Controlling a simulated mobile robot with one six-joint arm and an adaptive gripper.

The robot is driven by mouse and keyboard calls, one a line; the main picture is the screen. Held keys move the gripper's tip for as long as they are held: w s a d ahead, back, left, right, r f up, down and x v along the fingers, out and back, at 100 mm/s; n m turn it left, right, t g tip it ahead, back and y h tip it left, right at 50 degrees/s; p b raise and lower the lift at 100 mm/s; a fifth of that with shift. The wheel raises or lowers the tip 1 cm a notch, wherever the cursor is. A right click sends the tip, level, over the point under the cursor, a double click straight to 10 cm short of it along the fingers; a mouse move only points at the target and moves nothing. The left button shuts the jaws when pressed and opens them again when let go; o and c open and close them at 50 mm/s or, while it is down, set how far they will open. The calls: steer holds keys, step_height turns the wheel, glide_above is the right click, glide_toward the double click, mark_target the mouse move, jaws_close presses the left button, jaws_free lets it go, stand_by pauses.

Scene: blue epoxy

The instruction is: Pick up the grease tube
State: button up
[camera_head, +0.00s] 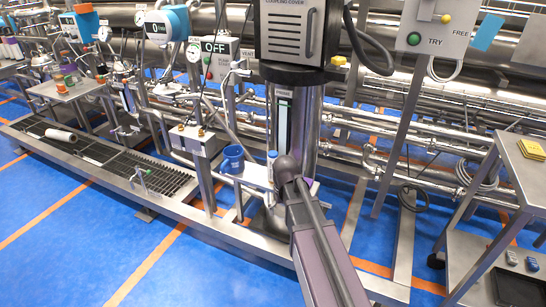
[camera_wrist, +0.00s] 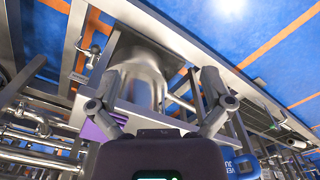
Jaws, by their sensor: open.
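My gripper (camera_wrist: 160,88) is open in the wrist view, its two grey fingers spread wide with no object seen held between them. In the head view my forearm reaches up to a small grey metal shelf (camera_head: 250,176), and my gripper is hidden behind my wrist. A slim upright item with a blue cap (camera_head: 272,158) stands at the shelf, just left of my wrist; it may be the grease tube, but I cannot tell. In the wrist view a purple patch (camera_wrist: 95,130) shows behind the left finger; I cannot tell what it is.
A blue mug (camera_head: 233,159) stands on the shelf, close to my gripper; it also shows in the wrist view (camera_wrist: 243,167). A steel column (camera_head: 304,120) rises behind. A white roll (camera_head: 61,135) lies on the floor grating. A cart (camera_head: 525,170) stands at right.

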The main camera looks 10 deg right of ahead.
step_height(320, 180, up, 22)
steer(key=p, duration=2)
glide_above(273, 153)
steer(key=shift+w+a+f, duration=0.1)
steer(key=shift+a+f, duration=0.05)
steer(key=shift+f, duration=0.05)
steer(key=shift+f, duration=0.1)
step_height(273, 153, down, 8)
steer(key=b, duration=0.8)
steer(key=shift+f+b, duration=0.25)
steer(key=shift+b, duration=0.05)
steer(key=shift+f, duration=0.1)
steer(key=shift+f+b, duration=2.5)
steer(key=shift+b, duration=0.1)
steer(key=c, duration=1.3)
